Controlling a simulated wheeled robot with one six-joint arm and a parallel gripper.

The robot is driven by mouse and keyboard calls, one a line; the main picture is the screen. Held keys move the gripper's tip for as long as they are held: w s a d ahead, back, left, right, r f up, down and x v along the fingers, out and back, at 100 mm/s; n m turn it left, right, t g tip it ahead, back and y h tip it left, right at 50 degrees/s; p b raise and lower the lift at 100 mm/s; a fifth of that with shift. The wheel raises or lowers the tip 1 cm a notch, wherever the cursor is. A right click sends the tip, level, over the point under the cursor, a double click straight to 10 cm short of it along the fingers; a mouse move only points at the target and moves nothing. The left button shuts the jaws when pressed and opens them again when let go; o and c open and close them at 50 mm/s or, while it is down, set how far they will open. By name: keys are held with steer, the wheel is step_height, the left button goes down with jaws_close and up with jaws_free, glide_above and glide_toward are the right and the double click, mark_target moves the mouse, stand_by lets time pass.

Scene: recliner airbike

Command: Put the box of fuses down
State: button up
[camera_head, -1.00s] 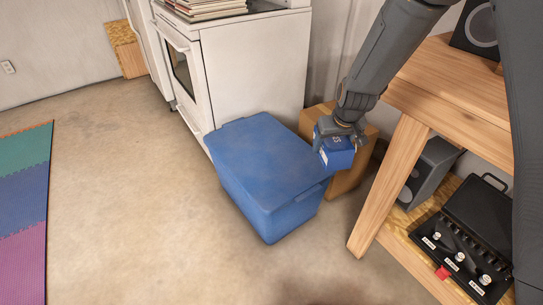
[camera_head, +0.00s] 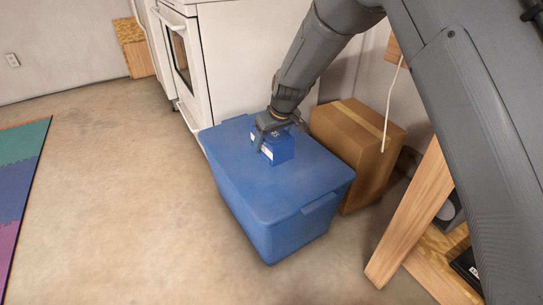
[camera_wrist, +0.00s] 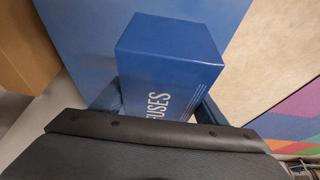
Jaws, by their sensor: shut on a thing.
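The box of fuses (camera_head: 279,148) is a small blue carton with white lettering. My gripper (camera_head: 268,127) is shut on it, and the box is over the lid of a large blue storage bin (camera_head: 310,183). In the wrist view the box (camera_wrist: 170,50) sits between the fingers with "FUSES" readable on its side, and the bin's blue lid (camera_wrist: 85,35) shows behind it. I cannot tell whether the box's bottom touches the lid. The fingers partly cover the box's sides.
A cardboard box (camera_head: 360,140) stands right of the bin. A white stove (camera_head: 250,60) stands behind it. A wooden table leg (camera_head: 412,215) is at right. Bare concrete floor (camera_head: 110,170) lies open at left, with a coloured foam mat (camera_head: 15,180) at the edge.

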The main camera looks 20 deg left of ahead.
steer(key=shift+w+a+f, duration=0.1)
steer(key=shift+a+f, duration=0.1)
steer(key=shift+f, duration=0.1)
steer(key=b, duration=0.2)
glide_above(268, 169)
steer(key=d, duration=0.1)
steer(key=f, duration=0.6)
steer(key=shift+s+d, duration=0.2)
steer(key=shift+s, duration=0.2)
steer(key=shift+f+b, duration=0.45)
steer(key=shift+f, duration=1.3)
steer(key=shift+f, duration=0.1)
steer(key=o, duration=1.2)
steer(key=shift+s, duration=0.1)
